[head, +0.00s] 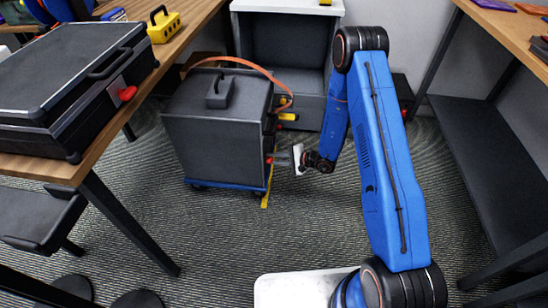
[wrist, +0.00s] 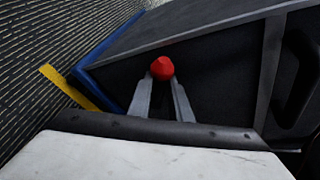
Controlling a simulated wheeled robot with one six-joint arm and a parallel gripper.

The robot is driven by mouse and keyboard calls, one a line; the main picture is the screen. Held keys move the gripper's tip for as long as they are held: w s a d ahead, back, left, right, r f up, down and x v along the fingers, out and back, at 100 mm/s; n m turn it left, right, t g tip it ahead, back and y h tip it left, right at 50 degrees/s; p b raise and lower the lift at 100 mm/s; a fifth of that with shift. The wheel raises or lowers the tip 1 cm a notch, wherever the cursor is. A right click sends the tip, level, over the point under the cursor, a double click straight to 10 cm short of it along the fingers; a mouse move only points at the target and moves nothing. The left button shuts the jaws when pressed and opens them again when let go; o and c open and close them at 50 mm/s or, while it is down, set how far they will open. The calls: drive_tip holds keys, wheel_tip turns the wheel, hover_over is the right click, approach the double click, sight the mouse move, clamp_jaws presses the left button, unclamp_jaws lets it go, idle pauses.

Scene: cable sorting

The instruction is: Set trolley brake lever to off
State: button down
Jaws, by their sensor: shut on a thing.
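The trolley (head: 215,135) is a dark grey box on a blue base (head: 232,187), standing on the carpet left of my arm. In the wrist view its dark side panel (wrist: 215,75) fills the upper right. A red knob (wrist: 162,68), which looks like the brake lever's end, stands out in front of that panel. My gripper (wrist: 161,86) has its two grey fingers closed on either side of the red knob. In the head view my gripper (head: 276,158) reaches the trolley's right side, where a bit of red shows. The lever's shaft is hidden, so I cannot tell its setting.
A yellow strip (head: 265,199) lies by the trolley's lower right edge. An orange band (head: 245,66) arches over the trolley. A wooden bench (head: 60,170) with a black case (head: 60,80) stands at left. A grey cabinet (head: 287,30) is behind. Carpet in front is clear.

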drive_tip(key=shift+s+a+f, duration=0.15)
drive_tip(key=shift+s, duration=0.25)
drive_tip(key=shift+n, duration=0.3)
drive_tip(key=c, duration=1.7)
unclamp_jaws()
drive_tip(key=shift+c, duration=0.2)
drive_tip(key=v, duration=1.7)
drive_tip(key=shift+s, duration=0.25)
